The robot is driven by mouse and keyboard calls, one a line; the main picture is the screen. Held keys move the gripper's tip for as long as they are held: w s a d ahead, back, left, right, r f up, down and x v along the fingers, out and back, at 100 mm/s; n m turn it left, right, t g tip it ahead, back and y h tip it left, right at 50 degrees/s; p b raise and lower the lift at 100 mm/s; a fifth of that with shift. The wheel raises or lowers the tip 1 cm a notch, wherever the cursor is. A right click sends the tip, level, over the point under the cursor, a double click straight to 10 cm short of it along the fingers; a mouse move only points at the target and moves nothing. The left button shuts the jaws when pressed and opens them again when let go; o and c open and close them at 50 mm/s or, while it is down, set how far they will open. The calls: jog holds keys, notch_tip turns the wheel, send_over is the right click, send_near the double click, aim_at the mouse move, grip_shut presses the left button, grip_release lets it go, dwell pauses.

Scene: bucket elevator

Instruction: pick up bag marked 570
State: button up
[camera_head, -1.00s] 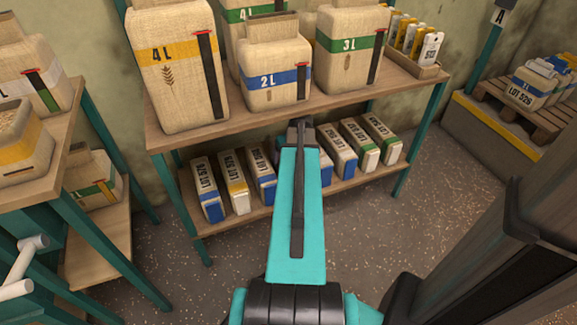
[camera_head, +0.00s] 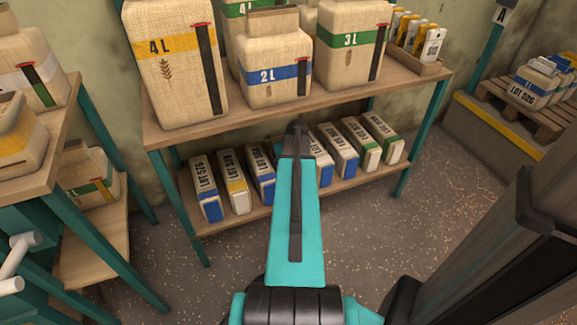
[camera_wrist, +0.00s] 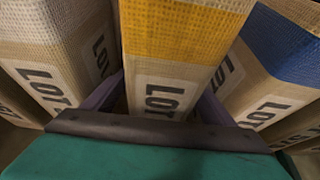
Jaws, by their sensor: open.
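Several narrow bags marked LOT stand in a row on the lower shelf in the head view. The leftmost is a blue-and-cream bag (camera_head: 206,188). Beside it is a yellow-and-cream bag (camera_head: 234,180). Their numbers are too small to read surely, so I cannot tell which is 570. In the wrist view my gripper (camera_wrist: 160,96) is open, with its fingers on either side of a yellow-topped bag (camera_wrist: 165,88). Only "LOT" shows on that bag; the number is hidden by my gripper. In the head view my arm hides the gripper and the bags behind it.
A blue-topped bag (camera_wrist: 275,70) and a tan bag (camera_wrist: 50,85) stand close on each side in the wrist view. The upper shelf (camera_head: 225,123) with large sacks lies above the row. A side table (camera_head: 45,150) stands left. Floor (camera_head: 430,230) is clear at right.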

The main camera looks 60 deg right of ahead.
jog(key=shift+c, duration=0.3)
grip_shut()
jog(key=shift+r, duration=0.1)
dwell(0.4)
